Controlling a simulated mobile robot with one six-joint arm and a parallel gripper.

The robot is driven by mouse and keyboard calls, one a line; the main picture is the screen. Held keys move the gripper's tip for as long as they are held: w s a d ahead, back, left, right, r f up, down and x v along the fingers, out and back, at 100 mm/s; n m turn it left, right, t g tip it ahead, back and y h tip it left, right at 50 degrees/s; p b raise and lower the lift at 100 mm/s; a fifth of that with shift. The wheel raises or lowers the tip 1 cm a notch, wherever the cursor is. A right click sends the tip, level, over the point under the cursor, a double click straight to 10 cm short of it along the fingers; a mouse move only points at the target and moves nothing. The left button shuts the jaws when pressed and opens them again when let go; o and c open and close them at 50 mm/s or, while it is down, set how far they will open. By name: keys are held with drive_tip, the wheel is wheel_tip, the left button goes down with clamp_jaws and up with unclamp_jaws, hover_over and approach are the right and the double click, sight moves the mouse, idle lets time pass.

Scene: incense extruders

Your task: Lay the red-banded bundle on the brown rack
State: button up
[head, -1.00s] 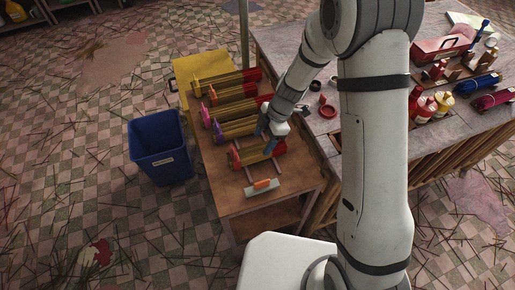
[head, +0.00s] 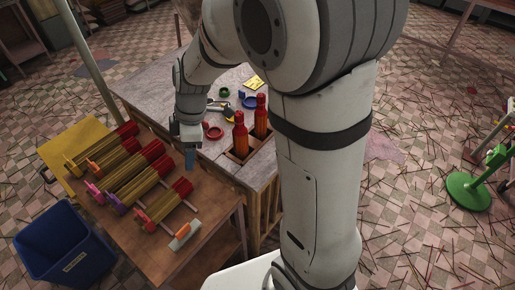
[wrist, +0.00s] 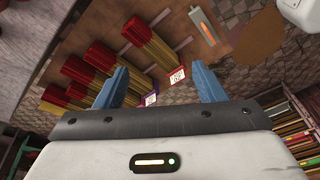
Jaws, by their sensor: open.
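The red-banded bundle (head: 166,206) lies on the near part of the brown table (head: 205,200), a tan bundle with dark red ends and a red band at its lower left. It lies across thin pale brown strips that may be the brown rack, though I cannot tell for sure. In the wrist view this bundle (wrist: 155,45) shows at the top, beyond the fingers. My gripper (head: 190,160) is open and empty, blue fingers pointing down, above and behind the bundle and apart from it. In the wrist view its fingers (wrist: 160,85) are spread.
Several similar bundles with other bands (head: 125,170) lie farther left on the table. A grey tool with an orange grip (head: 185,234) lies in front. A blue bin (head: 65,245) stands left. A grey workbench (head: 150,95) with red bottles (head: 240,132) and small rings is behind and right.

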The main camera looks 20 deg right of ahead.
drive_tip(key=s+d+r+m+t+h, duration=0.1)
drive_tip(key=s+d+r+m+t, duration=0.1)
drive_tip(key=s+d+r+m, duration=0.2)
drive_tip(key=s+d+r+m+t+h, duration=0.1)
drive_tip(key=s+d+r+m+h, duration=0.1)
drive_tip(key=s+d+r+m, duration=0.3)
drive_tip(key=s+d+m, duration=0.4)
drive_tip(key=d+m, duration=0.1)
drive_tip(key=m, duration=0.3)
drive_tip(key=shift+s+t, duration=0.4)
drive_tip(key=shift+w+d, duration=0.1)
drive_tip(key=shift+c, duration=0.3)
